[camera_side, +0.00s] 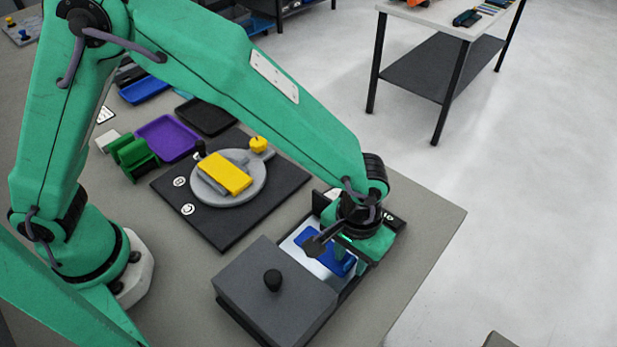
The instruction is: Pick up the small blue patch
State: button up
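A small blue patch (340,265) lies on a white sheet (297,249) inside a dark open-topped box at the front right of the table. Part of the patch is hidden by my gripper. My gripper (334,247) points down over the box, right above the patch. I cannot tell whether its fingers touch the patch or how far apart they are.
A dark grey lid with a black knob (272,281) covers the near-left part of the box. A black mat (281,181) holds a grey round plate with a yellow block (228,172). Purple (167,138) and black trays stand behind. The table's right edge is close to the box.

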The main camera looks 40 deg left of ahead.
jog(key=shift+c, duration=0.2)
grip_shut()
jog(key=shift+r, duration=0.1)
jog(key=shift+r, duration=0.45)
notch_tip(320, 180, up, 3)
jog(key=shift+r, duration=0.15)
jog(key=s+r, duration=0.2)
jog(key=s, duration=0.1)
jog(key=s+d+r, duration=0.1)
jog(key=s+r, duration=0.1)
jog(key=s, duration=0.2)
jog(key=s+d+r, duration=0.1)
jog(key=s+r, duration=0.1)
jog(key=s, duration=0.2)
jog(key=shift+s+d+r, duration=0.2)
jog(key=shift+d+r, duration=0.05)
jog(key=shift+r, duration=0.05)
